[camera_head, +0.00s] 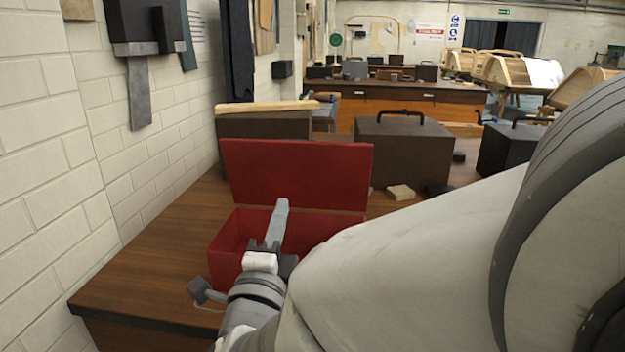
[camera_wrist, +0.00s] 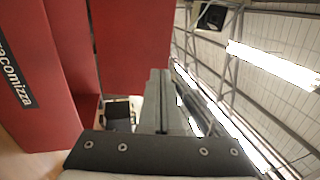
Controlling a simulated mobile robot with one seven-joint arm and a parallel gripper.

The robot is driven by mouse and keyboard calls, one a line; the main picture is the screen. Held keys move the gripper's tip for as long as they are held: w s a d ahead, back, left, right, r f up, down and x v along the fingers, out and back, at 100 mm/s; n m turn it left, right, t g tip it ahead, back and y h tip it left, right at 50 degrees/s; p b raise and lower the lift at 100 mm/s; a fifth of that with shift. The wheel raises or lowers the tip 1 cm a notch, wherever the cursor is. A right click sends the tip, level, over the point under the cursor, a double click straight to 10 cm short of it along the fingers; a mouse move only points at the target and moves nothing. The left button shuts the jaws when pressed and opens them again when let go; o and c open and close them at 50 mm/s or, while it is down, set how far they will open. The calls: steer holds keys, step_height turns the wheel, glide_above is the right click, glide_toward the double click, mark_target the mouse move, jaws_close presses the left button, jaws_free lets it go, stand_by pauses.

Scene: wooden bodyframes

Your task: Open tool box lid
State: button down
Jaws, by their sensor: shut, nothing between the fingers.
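A red tool box (camera_head: 225,250) stands on the brown wooden bench. Its red lid (camera_head: 296,174) is raised and stands nearly upright at the back, with the inside of the box showing. My gripper (camera_head: 281,206) is in front of the lid and over the box opening, its fingers closed together and holding nothing. In the wrist view the fingers (camera_wrist: 158,85) point up beside the red lid (camera_wrist: 130,45), and the box wall with white lettering (camera_wrist: 30,80) is at the left. I cannot tell whether the fingers touch the lid. My arm hides the box's right side.
A brown case (camera_head: 402,150) and a black case (camera_head: 505,148) stand behind the box on the bench (camera_head: 140,275). A small wooden block (camera_head: 400,192) lies right of the lid. A white brick wall (camera_head: 50,180) runs close along the left.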

mark_target(298, 147)
steer(key=x, duration=1.4)
steer(key=shift+r+p, duration=0.15)
steer(key=shift+p, duration=0.15)
steer(key=shift+d+r, duration=0.1)
steer(key=shift+w+r, duration=0.1)
steer(key=shift+r, duration=0.05)
steer(key=w+g+p, duration=0.1)
steer(key=w+r+g+p, duration=0.1)
steer(key=p, duration=0.1)
steer(key=w+p, duration=0.1)
steer(key=shift+w+d+r+g+p, duration=0.2)
steer(key=shift+d+r+g+p, duration=0.1)
steer(key=shift+g, duration=0.1)
steer(key=w+g+p, duration=0.1)
steer(key=w+p, duration=0.1)
steer(key=p, duration=0.1)
steer(key=shift+r, duration=0.1)
steer(key=shift+w+f+g+y+p, duration=0.3)
steer(key=shift+w+g+p, duration=0.1)
steer(key=shift+p, duration=0.2)
steer(key=shift+s, duration=0.1)
